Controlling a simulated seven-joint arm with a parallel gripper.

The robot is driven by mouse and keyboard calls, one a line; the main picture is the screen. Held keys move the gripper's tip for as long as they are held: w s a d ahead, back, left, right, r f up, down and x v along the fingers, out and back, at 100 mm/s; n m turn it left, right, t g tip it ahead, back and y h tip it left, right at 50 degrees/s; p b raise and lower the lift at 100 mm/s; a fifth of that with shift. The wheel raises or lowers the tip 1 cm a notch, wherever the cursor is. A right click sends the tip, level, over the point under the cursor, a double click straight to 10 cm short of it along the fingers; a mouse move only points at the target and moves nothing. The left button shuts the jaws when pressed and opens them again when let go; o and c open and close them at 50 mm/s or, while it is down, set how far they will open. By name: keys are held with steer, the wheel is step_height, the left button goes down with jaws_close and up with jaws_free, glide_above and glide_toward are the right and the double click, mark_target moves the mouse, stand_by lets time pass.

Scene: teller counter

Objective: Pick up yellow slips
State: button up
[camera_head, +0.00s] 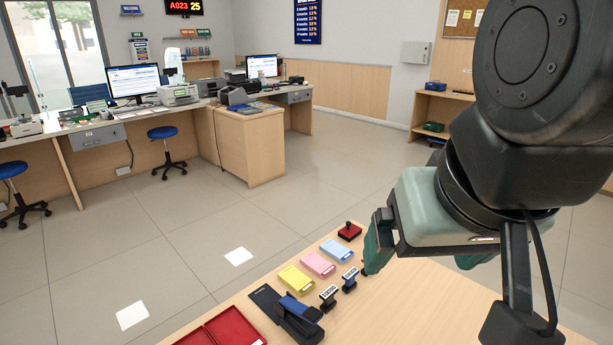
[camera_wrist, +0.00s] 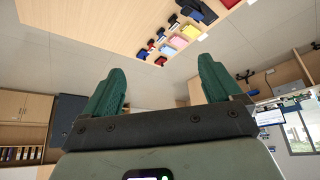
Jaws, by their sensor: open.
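The yellow slips (camera_head: 297,280) lie as a small pad on the wooden counter, left of the pink slips (camera_head: 318,264) in the head view. They also show small in the wrist view (camera_wrist: 191,32), where the picture is upside down. My gripper (camera_head: 420,262) is above the counter, to the right of the pads and apart from them. In the wrist view its two green fingers (camera_wrist: 160,85) are spread with nothing between them.
A black and blue stapler (camera_head: 298,315) and a red tray (camera_head: 232,328) are nearer. The counter's (camera_head: 420,305) right part is bare.

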steer(key=w+a+f+m+y, duration=0.1)
steer(key=w+a+m, duration=0.1)
steer(key=w+m, duration=0.35)
steer(key=w+a+m, duration=0.2)
steer(key=w, duration=0.7)
steer(key=m+g+y, duration=0.2)
steer(key=m, duration=1.8)
glide_above(294, 276)
steer(key=s+d, duration=0.2)
steer(key=f, duration=3.7)
steer(key=shift+w+a+f, duration=0.1)
steer(key=shift+w+f, duration=0.15)
steer(key=shift+f, duration=0.1)
steer(key=shift+s+x, duration=0.15)
steer(key=shift+x, duration=1.2)
steer(key=shift+s+x, duration=0.15)
steer(key=shift+x, duration=1.25)
steer(key=shift+f, duration=0.15)
steer(key=c, duration=1.2)
